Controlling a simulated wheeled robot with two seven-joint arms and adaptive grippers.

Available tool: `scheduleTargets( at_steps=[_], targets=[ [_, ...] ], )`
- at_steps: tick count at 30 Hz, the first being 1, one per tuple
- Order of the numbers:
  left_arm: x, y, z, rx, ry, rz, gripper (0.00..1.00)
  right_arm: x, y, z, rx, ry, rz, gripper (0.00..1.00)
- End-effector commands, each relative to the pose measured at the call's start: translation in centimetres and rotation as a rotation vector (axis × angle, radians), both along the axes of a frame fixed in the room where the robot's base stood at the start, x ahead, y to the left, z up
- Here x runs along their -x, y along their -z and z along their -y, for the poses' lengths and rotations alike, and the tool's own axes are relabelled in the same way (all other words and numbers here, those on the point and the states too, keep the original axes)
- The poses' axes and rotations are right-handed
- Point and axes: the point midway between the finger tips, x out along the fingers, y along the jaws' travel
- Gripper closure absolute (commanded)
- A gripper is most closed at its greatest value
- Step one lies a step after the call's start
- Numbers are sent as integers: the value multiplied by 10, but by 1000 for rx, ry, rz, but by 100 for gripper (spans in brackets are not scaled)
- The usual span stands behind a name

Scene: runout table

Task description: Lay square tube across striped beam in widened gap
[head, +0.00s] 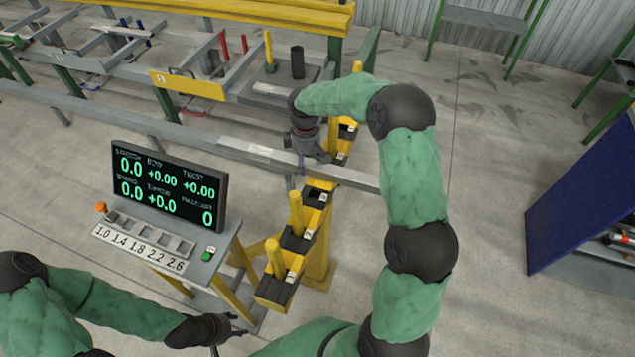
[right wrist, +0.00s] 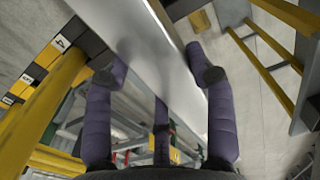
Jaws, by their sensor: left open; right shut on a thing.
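The long grey square tube (head: 346,176) runs from the left edge of the head view across the striped beam (head: 318,232), its near end sticking out on the right. My right gripper (head: 304,165) is shut on the tube close to the beam. In the right wrist view the tube (right wrist: 150,55) passes between my purple fingers (right wrist: 160,85). The black-and-yellow beam (right wrist: 27,82) is at the left there. I cannot tell whether the tube touches the beam. Yellow pegs (head: 295,212) stand on the beam. My left gripper (head: 222,332) is open and empty at the bottom.
A display (head: 168,185) on a stand with a labelled button panel (head: 145,245) stands left of the beam. Racks and rails (head: 190,85) fill the back left. A blue panel (head: 580,205) stands at the right. The floor between it and my right arm is clear.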

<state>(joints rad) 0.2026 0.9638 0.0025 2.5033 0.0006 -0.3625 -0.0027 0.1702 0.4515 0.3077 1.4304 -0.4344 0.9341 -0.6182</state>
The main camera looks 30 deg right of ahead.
Motion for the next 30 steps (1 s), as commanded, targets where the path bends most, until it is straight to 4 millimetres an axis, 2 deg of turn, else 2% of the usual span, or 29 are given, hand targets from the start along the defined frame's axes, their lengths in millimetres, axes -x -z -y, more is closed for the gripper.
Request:
scheduleTargets(
  at_steps=[3,8,16,24,30],
  targets=[
    [0,8,0,0,0,0,51,12,20,9,0,1,-1,100],
    [0,11,0,0,0,0,51,22,33,16,0,0,0,100],
    [0,15,0,0,0,0,51,29,44,21,0,-1,0,100],
    [0,29,0,0,0,0,51,31,77,22,0,0,-1,100],
    [0,28,0,0,0,0,51,31,76,22,0,0,0,100]
  ],
)
